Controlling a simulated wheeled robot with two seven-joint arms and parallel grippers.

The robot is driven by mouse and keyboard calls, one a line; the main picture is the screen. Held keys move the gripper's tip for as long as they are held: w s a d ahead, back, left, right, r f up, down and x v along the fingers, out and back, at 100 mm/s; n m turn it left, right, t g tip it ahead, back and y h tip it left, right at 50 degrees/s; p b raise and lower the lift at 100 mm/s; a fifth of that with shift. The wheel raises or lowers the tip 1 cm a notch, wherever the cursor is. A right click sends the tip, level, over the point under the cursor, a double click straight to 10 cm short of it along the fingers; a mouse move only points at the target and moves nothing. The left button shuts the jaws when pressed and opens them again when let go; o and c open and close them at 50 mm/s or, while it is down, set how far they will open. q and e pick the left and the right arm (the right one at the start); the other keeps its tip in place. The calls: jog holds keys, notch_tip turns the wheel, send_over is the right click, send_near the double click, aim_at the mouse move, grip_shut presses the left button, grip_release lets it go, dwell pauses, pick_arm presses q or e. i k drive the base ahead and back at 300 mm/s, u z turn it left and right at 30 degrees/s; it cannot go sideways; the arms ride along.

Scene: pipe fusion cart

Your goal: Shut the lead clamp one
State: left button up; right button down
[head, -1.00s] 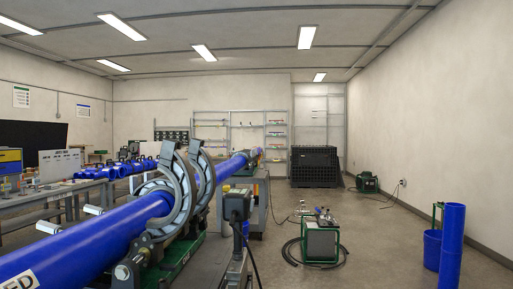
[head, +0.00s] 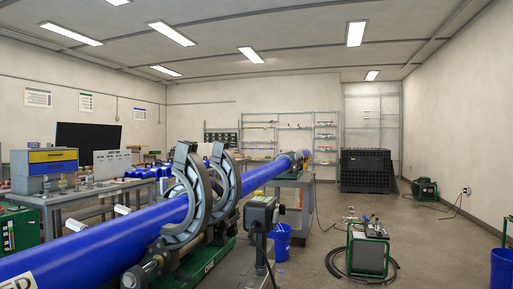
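A long blue pipe (head: 100,233) runs from the lower left toward the back, through the fusion cart's clamps. The nearer grey curved clamp (head: 200,197) and the clamp just behind it (head: 231,182) stand beside the pipe on the green-framed carriage (head: 207,262). Their curved jaws rise above the pipe and look open toward the left. I cannot tell which one is lead clamp one. Pale cylindrical handles (head: 76,225) stick out left of the pipe. Neither of my grippers shows in the head view.
A dark control box (head: 262,212) on a stand is right of the clamps, with a blue bucket (head: 281,242) near it. A green-framed power unit (head: 368,252) with hose stands on the floor. A bench (head: 98,190) with a toolbox (head: 46,165) is left.

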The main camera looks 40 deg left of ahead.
aim_at(229, 169)
jog(key=i, duration=3)
jog(key=u, duration=3.1)
